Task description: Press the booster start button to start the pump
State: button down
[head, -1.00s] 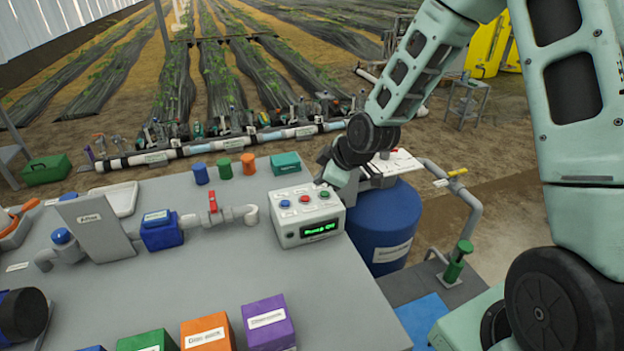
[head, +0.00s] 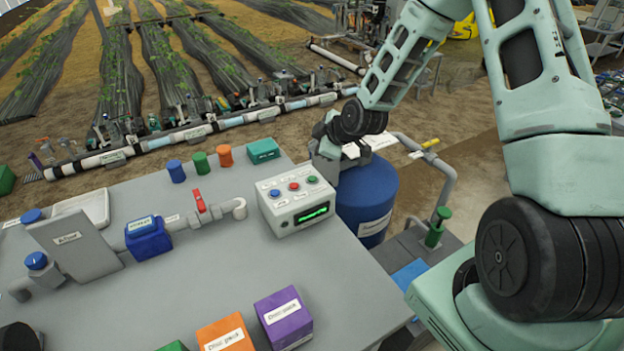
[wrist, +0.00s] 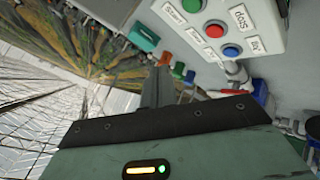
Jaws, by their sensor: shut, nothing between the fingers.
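A pale grey control box (head: 297,215) stands on the bench with a blue button (head: 275,193), a red button (head: 294,186) and a green button (head: 312,180) in a row on top. Its front has a lit green display (head: 311,214), too blurred to read surely. In the wrist view the green button (wrist: 192,5), red button (wrist: 215,29) and blue button (wrist: 231,51) show beside small labels, one seeming to read "Start" near the green one. My gripper (head: 320,160) is shut and empty, just behind the box's green-button end. In the wrist view its fingers (wrist: 158,88) are apart from the buttons.
A blue drum (head: 367,200) stands behind and right of the box. A pipe with a red-handled valve (head: 199,200) lies left of it. Small blue, green and orange cylinders and a teal block (head: 263,150) stand behind.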

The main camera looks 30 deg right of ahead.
aim_at(315, 180)
notch_tip(315, 180, down, 8)
jog(key=b, duration=0.5)
jog(key=shift+f+b, duration=0.1)
jog(key=shift+b, duration=0.25)
dwell(1.5)
jog(key=shift+f+b, duration=0.4)
jog(key=shift+b, duration=0.05)
jog(key=shift+f+b, duration=0.35)
jog(key=shift+f, duration=0.05)
dwell(0.5)
jog(key=shift+r, duration=0.1)
jog(key=shift+r+p, duration=0.45)
jog(key=shift+r, duration=0.3)
jog(key=shift+r+p, duration=1.65)
jog(key=shift+r, duration=0.9)
